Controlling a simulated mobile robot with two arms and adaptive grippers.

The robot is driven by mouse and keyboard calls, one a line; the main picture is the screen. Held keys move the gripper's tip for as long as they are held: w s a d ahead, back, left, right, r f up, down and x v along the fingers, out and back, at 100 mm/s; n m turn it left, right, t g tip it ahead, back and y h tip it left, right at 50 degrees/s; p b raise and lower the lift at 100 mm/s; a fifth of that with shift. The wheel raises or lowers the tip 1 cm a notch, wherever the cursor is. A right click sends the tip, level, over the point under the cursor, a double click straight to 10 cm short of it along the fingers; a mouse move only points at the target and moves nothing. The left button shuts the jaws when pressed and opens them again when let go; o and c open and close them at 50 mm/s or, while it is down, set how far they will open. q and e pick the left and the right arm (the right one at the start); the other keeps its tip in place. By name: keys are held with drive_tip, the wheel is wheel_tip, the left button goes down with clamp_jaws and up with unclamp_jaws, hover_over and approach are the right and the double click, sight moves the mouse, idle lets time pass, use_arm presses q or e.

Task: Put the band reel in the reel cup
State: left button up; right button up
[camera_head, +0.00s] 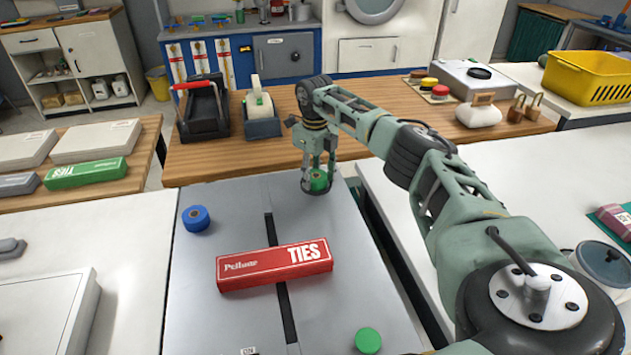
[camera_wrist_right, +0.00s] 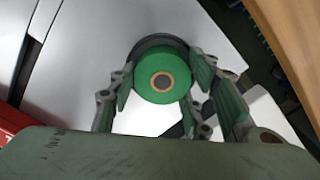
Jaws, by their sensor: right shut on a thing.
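A green band reel (camera_head: 319,181) is between the fingers of my right gripper (camera_head: 318,172), near the far edge of the grey worktop. In the right wrist view the green reel (camera_wrist_right: 160,78) shows its brown-ringed hole, with the fingers of the right gripper (camera_wrist_right: 165,92) on both sides of it. A dark round rim, which looks like the reel cup (camera_wrist_right: 158,38), shows just behind the reel; in the head view the dark cup (camera_head: 306,188) shows around its lower part. I cannot tell whether the reel is seated or just above it. My left gripper is not in view.
A red TIES box (camera_head: 275,266) lies across the dark slot of the grey worktop (camera_head: 225,320). A blue reel (camera_head: 196,218) stands at left and another green reel (camera_head: 368,340) at the near right. A tape dispenser (camera_head: 260,115) stands on the wooden counter behind.

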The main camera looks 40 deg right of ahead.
sight(315, 176)
drive_tip(key=shift+s+f, duration=0.1)
drive_tip(key=shift+f, duration=0.2)
drive_tip(key=o, duration=0.8)
drive_tip(key=shift+a, duration=0.1)
drive_tip(key=o, duration=0.4)
drive_tip(key=shift+f, duration=0.1)
drive_tip(key=shift+c, duration=0.2)
wheel_tip(315, 176, up, 13)
